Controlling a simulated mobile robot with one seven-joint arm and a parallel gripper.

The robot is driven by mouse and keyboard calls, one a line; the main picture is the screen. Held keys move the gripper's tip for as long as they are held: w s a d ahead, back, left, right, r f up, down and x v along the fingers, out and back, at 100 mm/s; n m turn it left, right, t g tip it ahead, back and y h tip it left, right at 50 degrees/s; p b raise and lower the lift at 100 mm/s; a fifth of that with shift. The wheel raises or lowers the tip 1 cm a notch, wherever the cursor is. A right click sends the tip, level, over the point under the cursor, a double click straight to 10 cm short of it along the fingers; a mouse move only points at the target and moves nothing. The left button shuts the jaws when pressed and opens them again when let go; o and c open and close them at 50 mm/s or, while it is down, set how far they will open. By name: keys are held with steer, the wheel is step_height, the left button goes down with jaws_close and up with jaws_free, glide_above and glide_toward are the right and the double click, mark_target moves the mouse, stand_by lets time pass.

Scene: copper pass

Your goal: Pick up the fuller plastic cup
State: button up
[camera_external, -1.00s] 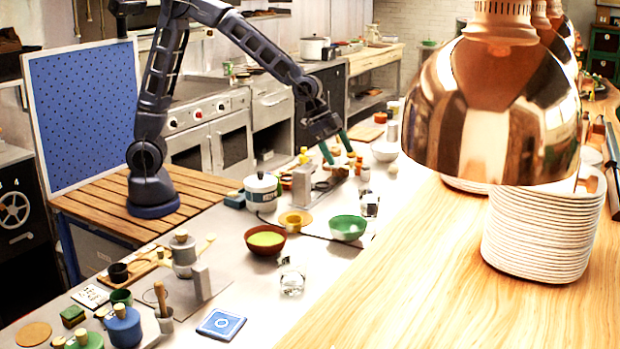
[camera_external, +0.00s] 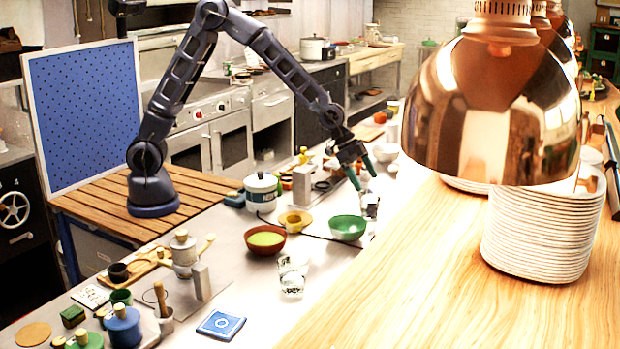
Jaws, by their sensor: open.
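One clear plastic cup (camera_external: 292,274) stands upright on the grey counter in the foreground, right of the brown bowl, with something clear in its lower part. Another clear cup (camera_external: 369,206) stands farther back, right of the green bowl. I cannot tell which of the two is fuller. My gripper (camera_external: 363,181) is open and empty, its green fingers pointing down toward the far cup's top. The fingertips are close to that cup's rim and partly overlap it in this view. I cannot tell whether they touch it.
A green bowl (camera_external: 348,227) and a brown bowl (camera_external: 265,239) stand near the cups. A white pot (camera_external: 261,189) and a grey block (camera_external: 301,186) are left of my gripper. A raised wooden counter (camera_external: 420,270) with plates (camera_external: 540,240) borders the right side.

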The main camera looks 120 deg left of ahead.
mark_target(370, 190)
steer(key=x, duration=0.5)
steer(key=shift+s+f, duration=0.1)
steer(key=c, duration=1.1)
steer(key=shift+r, duration=0.25)
steer(key=shift+r, duration=9.75)
